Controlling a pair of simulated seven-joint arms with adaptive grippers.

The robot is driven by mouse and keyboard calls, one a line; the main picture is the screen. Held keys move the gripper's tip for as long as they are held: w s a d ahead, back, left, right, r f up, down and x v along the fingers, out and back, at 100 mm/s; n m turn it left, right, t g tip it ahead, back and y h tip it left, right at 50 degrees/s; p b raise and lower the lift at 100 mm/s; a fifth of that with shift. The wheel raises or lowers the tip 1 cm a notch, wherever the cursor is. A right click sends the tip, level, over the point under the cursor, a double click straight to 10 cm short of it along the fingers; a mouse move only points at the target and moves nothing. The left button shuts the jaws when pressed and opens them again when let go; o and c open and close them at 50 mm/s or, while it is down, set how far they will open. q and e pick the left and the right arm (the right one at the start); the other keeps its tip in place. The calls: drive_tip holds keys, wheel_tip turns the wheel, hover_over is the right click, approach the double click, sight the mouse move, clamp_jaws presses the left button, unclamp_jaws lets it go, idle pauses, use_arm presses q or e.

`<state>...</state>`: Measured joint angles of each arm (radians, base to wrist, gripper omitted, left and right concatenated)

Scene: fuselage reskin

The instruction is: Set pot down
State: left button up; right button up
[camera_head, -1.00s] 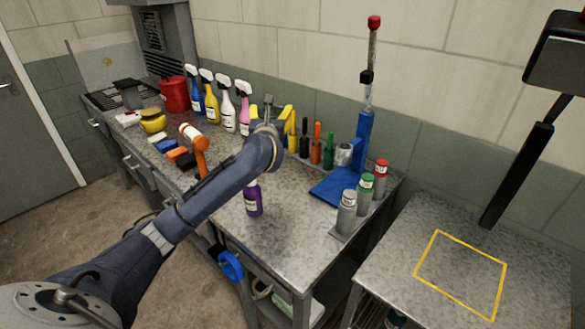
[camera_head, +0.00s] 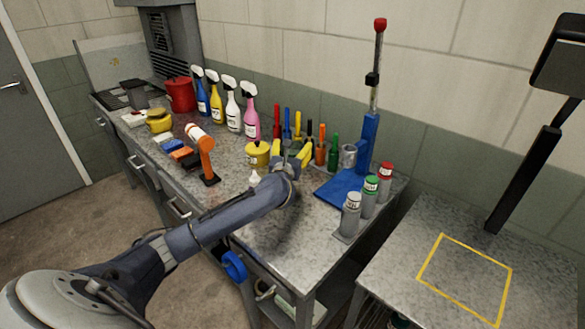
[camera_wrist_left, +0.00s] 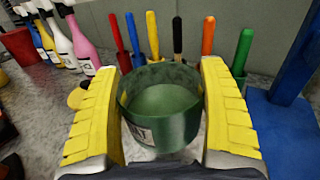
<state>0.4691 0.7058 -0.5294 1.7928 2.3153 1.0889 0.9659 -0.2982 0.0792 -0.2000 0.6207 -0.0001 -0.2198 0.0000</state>
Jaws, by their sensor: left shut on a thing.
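My left gripper (camera_head: 291,153) is over the workbench (camera_head: 275,240), in front of a row of coloured handles. In the left wrist view its yellow fingers are shut on a dark green, open-topped pot (camera_wrist_left: 163,112) with a pale label. The pot is between the fingers, its open mouth facing the camera. My right gripper is not in view.
A yellow pot (camera_head: 257,154) stands left of the gripper. A bottle's white tip (camera_head: 254,178) shows above my forearm. Spray bottles (camera_head: 233,110), a blue stand (camera_head: 368,145) and grey cans (camera_head: 351,211) surround the area. The right table's yellow-outlined square (camera_head: 466,278) is empty.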

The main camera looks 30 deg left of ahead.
use_arm(q)
drive_tip(key=shift+f, duration=3.9)
drive_tip(key=shift+f, duration=0.15)
drive_tip(key=o, duration=1.5)
drive_tip(key=shift+o, duration=0.2)
drive_tip(key=shift+s+d, duration=0.15)
drive_tip(key=shift+s, duration=0.2)
drive_tip(key=shift+v, duration=3.4)
